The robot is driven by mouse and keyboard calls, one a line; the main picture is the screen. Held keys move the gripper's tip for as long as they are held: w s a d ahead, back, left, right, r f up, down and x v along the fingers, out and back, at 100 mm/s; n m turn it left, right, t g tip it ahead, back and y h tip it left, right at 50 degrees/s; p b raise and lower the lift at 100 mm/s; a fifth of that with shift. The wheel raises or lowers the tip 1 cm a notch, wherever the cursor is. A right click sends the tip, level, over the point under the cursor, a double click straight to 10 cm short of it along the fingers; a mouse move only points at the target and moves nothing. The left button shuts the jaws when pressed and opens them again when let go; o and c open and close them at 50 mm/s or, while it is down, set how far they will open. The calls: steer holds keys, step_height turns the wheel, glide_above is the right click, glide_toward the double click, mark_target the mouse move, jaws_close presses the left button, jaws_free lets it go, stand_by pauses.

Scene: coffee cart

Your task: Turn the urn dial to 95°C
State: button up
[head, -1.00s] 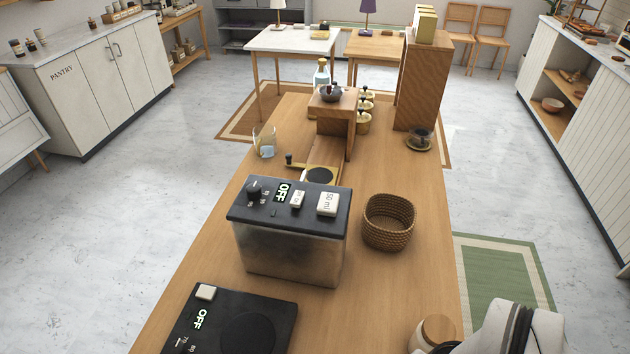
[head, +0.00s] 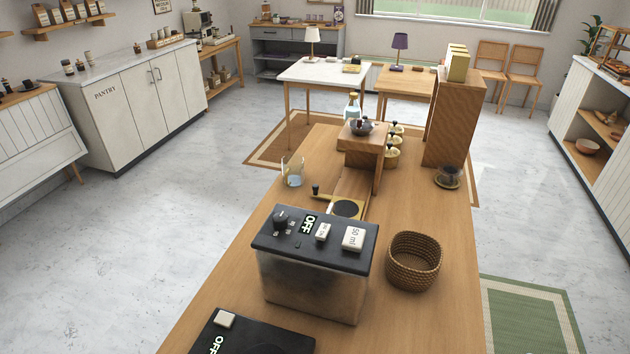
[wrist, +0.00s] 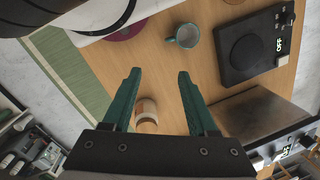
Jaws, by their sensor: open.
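My gripper (wrist: 158,74) is open and empty, apart from the urn. The head view does not show it.
A black hot plate (head: 262,338) showing OFF is in front of the urn, and a woven basket (head: 414,262) is to its right. A portafilter-like tool (head: 345,208) lies behind. The wrist view shows a mug (wrist: 184,37) and a wooden-lidded jar (wrist: 147,112).

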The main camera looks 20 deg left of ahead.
steer(key=shift+o, duration=0.4)
steer(key=w+d+n+h, duration=0.1)
steer(key=n, duration=0.1)
steer(key=w+n+g+h, duration=0.1)
steer(key=n+h, duration=0.1)
steer(key=n, duration=0.1)
steer(key=w+d+n+h, duration=0.1)
steer(key=n, duration=0.1)
steer(key=shift+w+d+r+n+g+h, duration=0.1)
steer(key=shift+w+d+n+g+h, duration=0.2)
steer(key=shift+w+n+h, duration=0.1)
steer(key=w+a+n+t+h, duration=0.1)
steer(key=w+n+t+h, duration=0.1)
steer(key=w+n+h, duration=0.4)
steer(key=n+t+y, duration=0.6)
steer(key=n+t, duration=1.2)
steer(key=n, duration=0.7)
glide_toward(276, 223)
steer(key=w, duration=0.3)
steer(key=w+d, duration=0.1)
steer(key=w, duration=0.5)
steer(key=shift+d, duration=0.2)
steer(key=shift+w+d, duration=0.1)
steer(key=shift+w, duration=0.35)
